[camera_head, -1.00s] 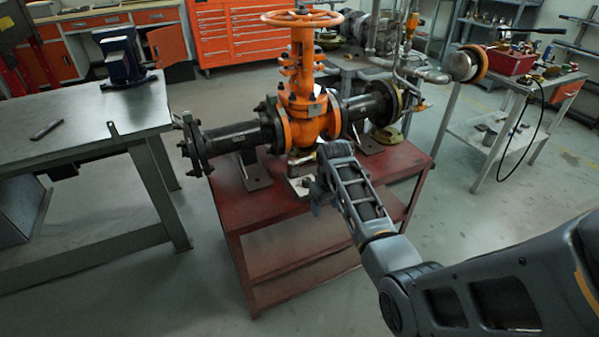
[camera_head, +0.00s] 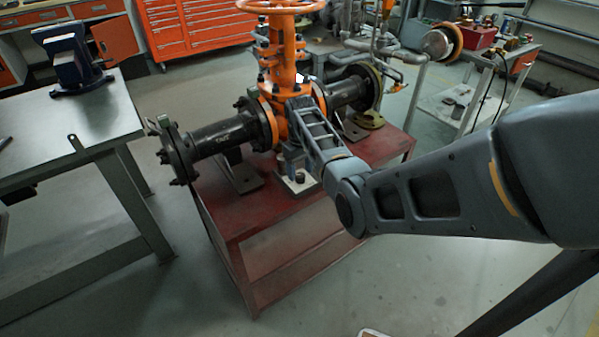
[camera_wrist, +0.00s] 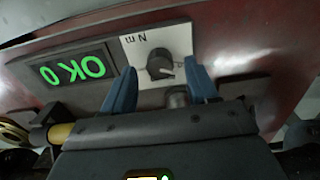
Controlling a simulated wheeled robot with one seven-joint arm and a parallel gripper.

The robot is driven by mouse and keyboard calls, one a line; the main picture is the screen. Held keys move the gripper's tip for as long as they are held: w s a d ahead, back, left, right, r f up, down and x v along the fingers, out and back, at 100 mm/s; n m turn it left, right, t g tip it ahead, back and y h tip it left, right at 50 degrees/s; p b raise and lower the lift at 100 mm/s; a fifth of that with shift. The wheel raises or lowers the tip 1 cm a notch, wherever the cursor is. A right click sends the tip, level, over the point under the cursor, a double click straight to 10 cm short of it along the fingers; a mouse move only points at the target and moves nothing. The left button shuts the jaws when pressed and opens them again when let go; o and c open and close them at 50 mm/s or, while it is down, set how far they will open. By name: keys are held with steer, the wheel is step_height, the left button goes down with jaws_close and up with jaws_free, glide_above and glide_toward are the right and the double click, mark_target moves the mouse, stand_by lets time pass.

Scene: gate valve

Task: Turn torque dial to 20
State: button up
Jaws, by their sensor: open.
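The torque dial (camera_wrist: 160,64) is a dark round knob on a white plate marked "Nm", seen upside down in the wrist view. Beside it a dark display (camera_wrist: 72,76) shows green characters that look like "OK 0", also inverted. My gripper (camera_wrist: 160,80) is open, with one blue finger on each side of the knob in the picture. I cannot tell how far the fingertips are from it in depth. In the head view my gripper (camera_head: 290,158) is by the small white plate (camera_head: 298,182) on the red cart; the arm partly hides this area.
The orange gate valve (camera_head: 285,100) with black flanged pipes stands on the red cart (camera_head: 255,210). A metal workbench (camera_head: 75,125) with a blue vise (camera_head: 72,60) is at left. A side cart (camera_head: 480,85) with tools stands at right. Floor between them is clear.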

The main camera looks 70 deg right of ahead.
steer(key=shift+f, duration=0.7)
steer(key=c, duration=1)
steer(key=shift+c, duration=0.2)
